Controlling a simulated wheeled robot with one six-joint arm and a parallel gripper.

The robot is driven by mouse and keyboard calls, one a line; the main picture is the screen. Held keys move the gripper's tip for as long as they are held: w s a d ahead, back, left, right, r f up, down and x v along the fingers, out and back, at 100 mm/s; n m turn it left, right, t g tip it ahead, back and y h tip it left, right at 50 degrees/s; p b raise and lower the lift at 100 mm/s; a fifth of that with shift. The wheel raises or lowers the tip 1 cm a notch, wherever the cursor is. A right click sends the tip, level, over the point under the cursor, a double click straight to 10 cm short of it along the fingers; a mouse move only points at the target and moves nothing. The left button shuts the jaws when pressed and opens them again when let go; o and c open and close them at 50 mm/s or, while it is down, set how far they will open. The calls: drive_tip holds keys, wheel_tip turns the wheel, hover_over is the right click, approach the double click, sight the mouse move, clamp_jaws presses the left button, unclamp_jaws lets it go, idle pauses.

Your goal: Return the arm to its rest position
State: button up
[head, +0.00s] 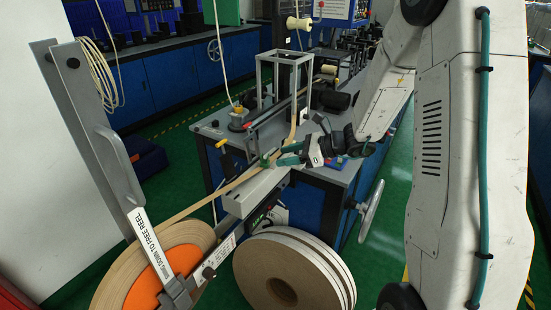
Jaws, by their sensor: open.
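My gripper (284,154), with teal fingers, is at the middle of the head view, beside the workbench's near edge. Its fingers are apart and point left toward the tan tape (234,184). I cannot tell whether the fingertips touch the tape. No object shows clearly held between them. My white arm reaches in from the right side and bends down to the gripper.
The tape runs from an orange-centred reel (163,284) to the workbench (228,130). A lever (150,250) stands over that reel. A large tan roll (262,283) lies below the gripper. A metal frame (262,72) rises behind. Green floor is clear at lower right.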

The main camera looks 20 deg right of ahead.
drive_tip(key=shift+s+d+r, duration=0.2)
drive_tip(key=shift+s+d, duration=0.1)
drive_tip(key=shift+d, duration=0.15)
drive_tip(key=s+a+r+n+g+h, duration=0.1)
drive_tip(key=s+a+n+g, duration=0.1)
drive_tip(key=s+n+g, duration=0.3)
drive_tip(key=s+a+r+n, duration=0.1)
drive_tip(key=s+r+n, duration=0.1)
drive_tip(key=s+n, duration=0.3)
drive_tip(key=s+a+r+n+g+h, duration=0.1)
drive_tip(key=s+a+n+g, duration=0.15)
drive_tip(key=s, duration=0.45)
drive_tip(key=s+d+r+n+h, duration=0.1)
drive_tip(key=s+r+n+h, duration=0.3)
drive_tip(key=s, duration=0.4)
drive_tip(key=s+d+r+n+t+h, duration=0.1)
drive_tip(key=s+r+n+h, duration=0.4)
drive_tip(key=s+n, duration=0.3)
drive_tip(key=shift+s+r, duration=0.3)
drive_tip(key=shift+r, duration=0.45)
